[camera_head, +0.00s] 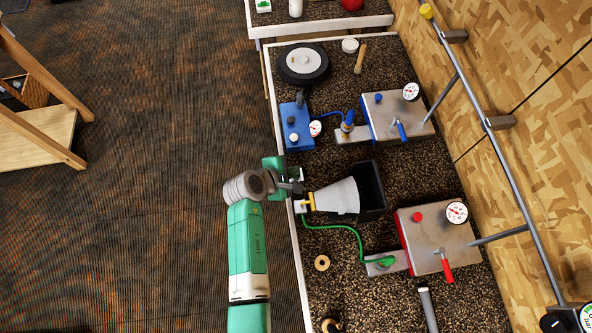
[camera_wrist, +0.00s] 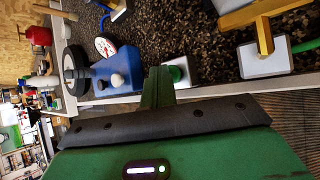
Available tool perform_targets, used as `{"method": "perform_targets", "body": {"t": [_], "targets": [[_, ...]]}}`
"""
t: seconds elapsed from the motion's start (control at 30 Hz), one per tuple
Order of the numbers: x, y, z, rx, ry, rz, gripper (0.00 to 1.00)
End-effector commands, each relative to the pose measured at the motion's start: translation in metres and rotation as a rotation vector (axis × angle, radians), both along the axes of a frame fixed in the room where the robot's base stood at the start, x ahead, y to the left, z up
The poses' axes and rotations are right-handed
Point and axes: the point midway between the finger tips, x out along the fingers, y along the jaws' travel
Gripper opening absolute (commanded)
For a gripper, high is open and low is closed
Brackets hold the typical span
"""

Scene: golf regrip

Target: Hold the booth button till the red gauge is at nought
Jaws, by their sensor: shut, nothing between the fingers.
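The red-trimmed metal box (camera_head: 430,240) stands at the right of the bench in the head view. Its round white gauge (camera_head: 457,213) faces up; the needle is too small to read surely. A black booth (camera_head: 374,190) with a pale cone in its mouth stands mid-bench. A small white box with a green button (camera_wrist: 180,72) sits at the bench edge in the wrist view. My gripper (camera_head: 297,187) is shut and empty at that edge. In the wrist view its fingertips (camera_wrist: 160,72) are right beside the green button, partly covering it; contact cannot be told.
A white box with a yellow lever (camera_wrist: 264,58) stands close by, with a green hose (camera_head: 345,229) leading off. A blue box (camera_head: 297,127) with knobs and a blue-trimmed box (camera_head: 395,116) stand farther up the bench. A wooden ring (camera_head: 322,263) lies below.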

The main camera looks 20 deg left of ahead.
Motion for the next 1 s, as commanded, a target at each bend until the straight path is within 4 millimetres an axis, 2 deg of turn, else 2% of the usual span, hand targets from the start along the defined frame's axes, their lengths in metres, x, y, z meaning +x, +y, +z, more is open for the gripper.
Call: {"method": "perform_targets", "body": {"t": [0.23,0.53,0.87,1.0], "targets": [[0.0,0.0,0.002,0.0,0.001,-0.001,0.0],[-0.001,0.0,0.019,0.0,0.001,-0.001,0.0],[0.0,0.0,0.018,0.0,0.0,0.0,0.0],[0.0,0.0,0.026,0.0,0.0,0.0,0.0]]}}
